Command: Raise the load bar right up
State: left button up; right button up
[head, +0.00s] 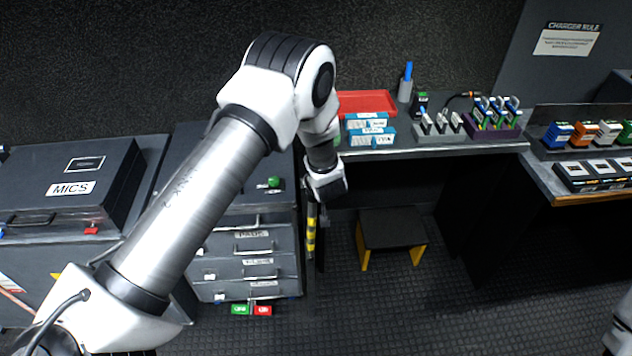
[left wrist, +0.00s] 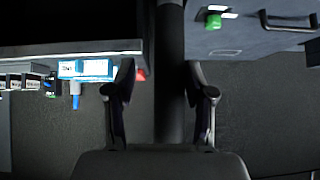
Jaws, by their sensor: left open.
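The load bar appears to be the upright bar with yellow and black bands (head: 311,236) beside the drawer unit in the head view. My left gripper (head: 318,192) is at the upper part of this bar, and my wrist hides much of the contact area. In the left wrist view my left gripper (left wrist: 162,100) is open, with its two fingers apart. A dark upright post or bar (left wrist: 170,60) shows between the fingers; I cannot tell whether they touch it. My right gripper is not in view; only a bit of my right arm shows at the lower right.
The drawer unit (head: 247,262) stands left of the bar, with a green knob (head: 273,182) on top. The counter at right carries a red tray (head: 366,103) and blue boxes (head: 371,137). A black stool (head: 391,229) with yellow legs stands below. Green and red blocks (head: 262,310) lie on the floor.

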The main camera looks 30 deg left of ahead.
pick_arm(q)
jog(key=v, duration=1.2)
jog(key=shift+w, duration=0.15)
